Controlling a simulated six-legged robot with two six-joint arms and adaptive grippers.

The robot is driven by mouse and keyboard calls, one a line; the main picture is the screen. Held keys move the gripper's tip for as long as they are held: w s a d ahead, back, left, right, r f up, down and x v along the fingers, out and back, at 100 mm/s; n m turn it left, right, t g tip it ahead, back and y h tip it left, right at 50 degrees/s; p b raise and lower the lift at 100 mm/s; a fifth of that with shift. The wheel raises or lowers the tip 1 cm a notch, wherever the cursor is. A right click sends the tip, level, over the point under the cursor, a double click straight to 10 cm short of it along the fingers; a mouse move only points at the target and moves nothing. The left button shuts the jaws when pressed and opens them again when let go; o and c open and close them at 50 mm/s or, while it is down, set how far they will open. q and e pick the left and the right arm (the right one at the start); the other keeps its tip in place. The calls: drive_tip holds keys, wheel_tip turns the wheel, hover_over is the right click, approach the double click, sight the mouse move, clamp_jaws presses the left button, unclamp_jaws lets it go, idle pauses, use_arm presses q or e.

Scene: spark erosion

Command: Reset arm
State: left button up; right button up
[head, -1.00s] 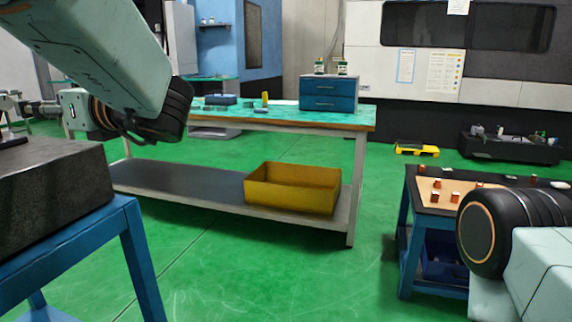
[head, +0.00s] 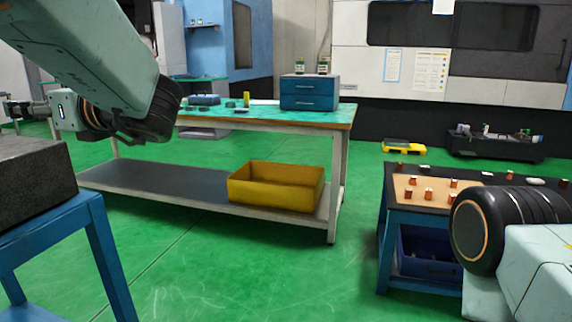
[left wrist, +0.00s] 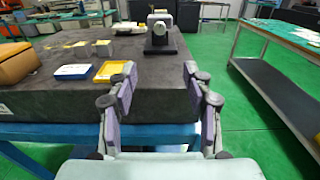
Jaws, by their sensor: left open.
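My left arm comes in from the upper left in the head view. My left gripper (head: 18,109) shows small at the far left edge there, above the dark stone-topped table (head: 30,185). In the left wrist view my left gripper (left wrist: 160,88) is open, its two fingers well apart with nothing between them. The stone slab (left wrist: 150,104) lies beyond and below the fingertips. My right arm shows only as a thick link at the right of the head view; its gripper is out of view.
A workbench (head: 338,116) bears a blue drawer box (head: 309,93); a yellow bin (head: 276,186) sits on its lower shelf. A small table (head: 410,216) with copper pieces stands at right. In the left wrist view a grey device (left wrist: 160,35) and trays (left wrist: 73,71) rest on the slab. Green floor is clear centrally.

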use_arm(q)
drive_tip(key=w+d+f+m+t+h, duration=0.25)
drive_tip(key=w+f+m+t, duration=0.2)
drive_tip(key=m, duration=0.95)
drive_tip(key=w+d+f+m+t+h, duration=0.2)
drive_tip(key=w+f+m+t+h, duration=0.3)
drive_tip(key=m, duration=0.8)
drive_tip(key=s+d+f+m+g+h, duration=0.1)
drive_tip(key=s+d+f+m+h, duration=0.15)
drive_tip(key=f+m, duration=0.45)
drive_tip(key=s+d+f+m+g+h, duration=0.1)
drive_tip(key=s+f+m+g, duration=0.2)
drive_tip(key=f, duration=0.8)
drive_tip(key=s+d+f+m+h, duration=0.25)
drive_tip(key=f+m, duration=0.35)
drive_tip(key=f, duration=0.3)
drive_tip(key=s+d+f+m+g+h, duration=0.1)
drive_tip(key=s+f+m+g, duration=0.15)
drive_tip(key=s+f, duration=0.7)
drive_tip(key=s+d+f+m+g+h, duration=0.2)
drive_tip(key=s+f+g, duration=0.3)
drive_tip(key=s, duration=0.8)
drive_tip(key=s+d+f+m+g+h, duration=0.1)
drive_tip(key=s+f+m+g, duration=0.2)
drive_tip(key=s+f, duration=0.65)
wheel_tip(320, 180, up, 14)
drive_tip(key=s+p, duration=0.2)
drive_tip(key=p, duration=1.1)
drive_tip(key=shift+s+r, duration=0.15)
drive_tip(key=shift+r, duration=0.05)
